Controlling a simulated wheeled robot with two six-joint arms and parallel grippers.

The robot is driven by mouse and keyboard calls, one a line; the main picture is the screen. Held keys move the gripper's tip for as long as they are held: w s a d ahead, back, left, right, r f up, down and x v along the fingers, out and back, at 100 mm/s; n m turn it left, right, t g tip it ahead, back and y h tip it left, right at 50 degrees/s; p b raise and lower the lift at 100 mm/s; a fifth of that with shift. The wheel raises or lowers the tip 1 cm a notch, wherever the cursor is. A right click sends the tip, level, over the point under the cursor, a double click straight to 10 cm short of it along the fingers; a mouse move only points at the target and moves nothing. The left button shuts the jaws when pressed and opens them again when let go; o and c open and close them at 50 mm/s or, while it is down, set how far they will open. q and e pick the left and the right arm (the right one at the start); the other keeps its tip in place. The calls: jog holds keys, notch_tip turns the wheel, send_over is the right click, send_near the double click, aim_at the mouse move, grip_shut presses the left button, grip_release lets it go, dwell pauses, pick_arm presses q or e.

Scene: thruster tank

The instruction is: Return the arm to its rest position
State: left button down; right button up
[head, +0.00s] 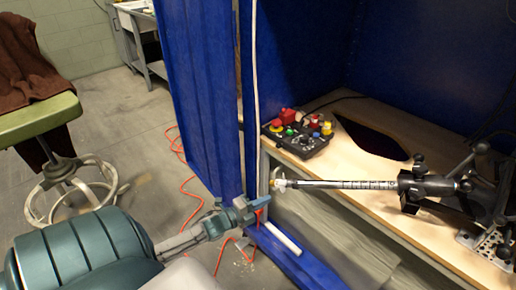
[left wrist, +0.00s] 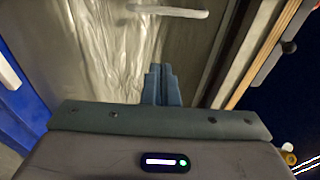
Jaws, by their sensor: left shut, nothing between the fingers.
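My left arm comes in from the lower left in the head view. My right gripper shows in neither view.
A wooden bench (head: 350,156) stands at the right with a black control box (head: 298,137) bearing coloured knobs. Blue panels (head: 196,90) rise behind. A green stool (head: 40,118) with a brown cloth is at the left. An orange cord (head: 184,185) lies on the open floor.

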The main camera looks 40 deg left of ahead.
pick_arm(q)
jog(key=shift+v, duration=1.15)
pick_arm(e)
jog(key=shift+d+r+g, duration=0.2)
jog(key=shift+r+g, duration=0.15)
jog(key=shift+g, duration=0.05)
pick_arm(q)
jog(key=shift+f, duration=0.1)
